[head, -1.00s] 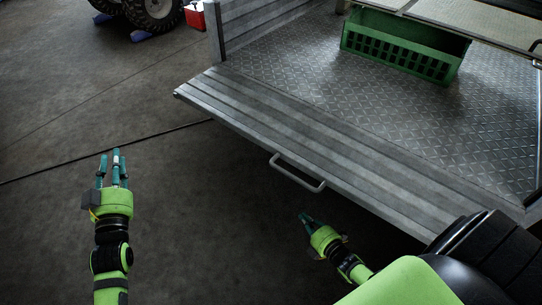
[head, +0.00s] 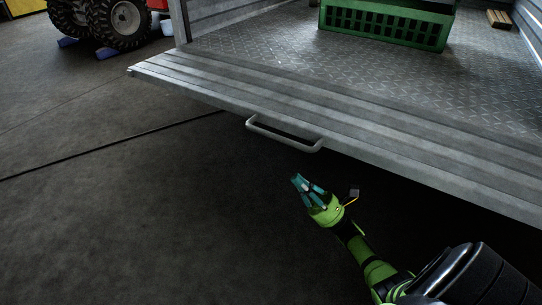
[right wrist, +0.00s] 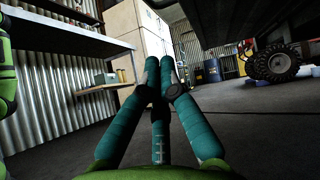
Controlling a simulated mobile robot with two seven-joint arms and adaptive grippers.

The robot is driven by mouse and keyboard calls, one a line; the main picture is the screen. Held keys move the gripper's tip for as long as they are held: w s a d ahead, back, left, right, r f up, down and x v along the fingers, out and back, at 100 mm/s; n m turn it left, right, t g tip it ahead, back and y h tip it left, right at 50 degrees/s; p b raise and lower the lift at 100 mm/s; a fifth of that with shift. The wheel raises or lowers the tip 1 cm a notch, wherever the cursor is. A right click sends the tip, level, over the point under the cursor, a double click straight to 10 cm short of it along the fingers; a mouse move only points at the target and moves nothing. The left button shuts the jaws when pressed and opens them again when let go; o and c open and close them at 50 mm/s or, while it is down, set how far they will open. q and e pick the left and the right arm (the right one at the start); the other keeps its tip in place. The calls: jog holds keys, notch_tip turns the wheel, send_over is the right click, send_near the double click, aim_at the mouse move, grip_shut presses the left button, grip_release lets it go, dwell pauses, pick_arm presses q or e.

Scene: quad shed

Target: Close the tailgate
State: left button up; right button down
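The tailgate (head: 335,116) is a ribbed grey metal panel folded down flat at the trailer's rear, level with the bed. A U-shaped metal handle (head: 285,140) sticks out from its outer edge. My right gripper (head: 297,179) is below and slightly right of the handle in the picture, apart from it, with teal fingers pointing up-left. In the right wrist view its fingers (right wrist: 160,64) run close together at the tips, with nothing seen between them. Whether they are open or shut is unclear. My left gripper is out of view.
A green crate (head: 388,25) stands on the trailer bed (head: 300,58). A wheeled vehicle (head: 125,20) stands at back left, with blue blocks (head: 112,51) by its wheels. The concrete floor (head: 120,215) left of the tailgate is clear. A shelf (right wrist: 75,42) shows in the right wrist view.

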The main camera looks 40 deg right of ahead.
jog(key=s+r+x, duration=0.2)
jog(key=x, duration=1)
jog(key=shift+d+p, duration=0.15)
jog(key=shift+p, duration=0.3)
jog(key=shift+r, duration=0.2)
